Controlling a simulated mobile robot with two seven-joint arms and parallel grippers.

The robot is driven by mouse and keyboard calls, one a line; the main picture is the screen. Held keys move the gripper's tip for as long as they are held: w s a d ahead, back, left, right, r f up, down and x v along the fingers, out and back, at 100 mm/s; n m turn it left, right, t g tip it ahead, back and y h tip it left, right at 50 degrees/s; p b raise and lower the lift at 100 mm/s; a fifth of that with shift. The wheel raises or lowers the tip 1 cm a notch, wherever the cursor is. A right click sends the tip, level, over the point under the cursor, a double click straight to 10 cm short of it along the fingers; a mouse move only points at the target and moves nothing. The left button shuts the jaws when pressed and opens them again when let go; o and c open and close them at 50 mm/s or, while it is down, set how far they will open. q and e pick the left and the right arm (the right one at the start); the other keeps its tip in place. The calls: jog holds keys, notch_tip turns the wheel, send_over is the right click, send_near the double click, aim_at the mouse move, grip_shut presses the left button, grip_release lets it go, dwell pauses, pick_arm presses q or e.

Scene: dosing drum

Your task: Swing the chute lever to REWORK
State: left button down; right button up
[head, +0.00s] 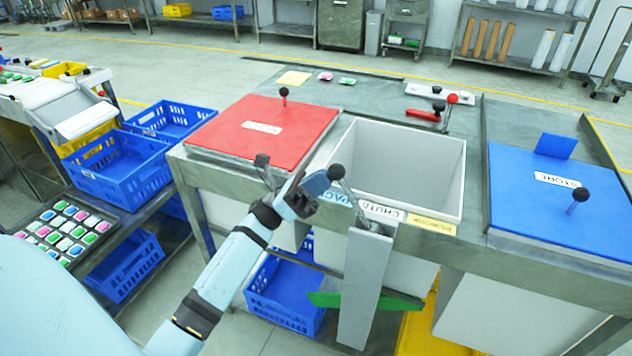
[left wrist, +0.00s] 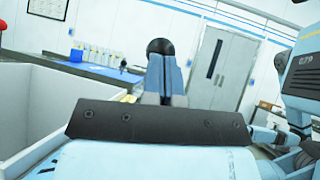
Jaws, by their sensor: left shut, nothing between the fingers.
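The chute lever has a black ball knob (head: 337,172) on a grey stem, above a grey chute plate (head: 365,280) at the front of the bench. The stem leans left, toward the blue PACK label (head: 337,197). The white CHUTE label (head: 382,210) is by its pivot, and the yellow REWORK label (head: 431,225) is to the right. My left gripper (head: 320,181) is shut and empty just left of the knob; I cannot tell whether they touch. In the left wrist view the black knob (left wrist: 160,47) shows just beyond the shut fingers (left wrist: 166,76). My right gripper is out of view.
An open white bin (head: 400,165) lies behind the lever. A red lid (head: 262,130) with a knob is at left, and a blue STORE lid (head: 565,205) is at right. A red-knobbed handle (head: 452,99) stands behind the bin. Blue crates (head: 122,165) sit at far left.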

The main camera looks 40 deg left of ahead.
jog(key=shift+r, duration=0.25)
pick_arm(q)
jog(key=w+d+r+m+g+y+p, duration=0.1)
jog(key=d+r+g+y+p, duration=0.1)
jog(key=d+y+p, duration=0.3)
jog(key=w+d+r+m+g+y+p, duration=0.2)
jog(key=d+g+y+p, duration=0.2)
jog(key=d+p, duration=0.6)
jog(key=shift+w+d+y+p, duration=0.35)
jog(key=shift+d+y, duration=0.15)
jog(key=shift+d, duration=0.15)
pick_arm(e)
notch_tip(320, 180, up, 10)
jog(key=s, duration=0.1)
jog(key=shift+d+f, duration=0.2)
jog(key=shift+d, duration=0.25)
pick_arm(q)
jog(key=shift+f, duration=0.1)
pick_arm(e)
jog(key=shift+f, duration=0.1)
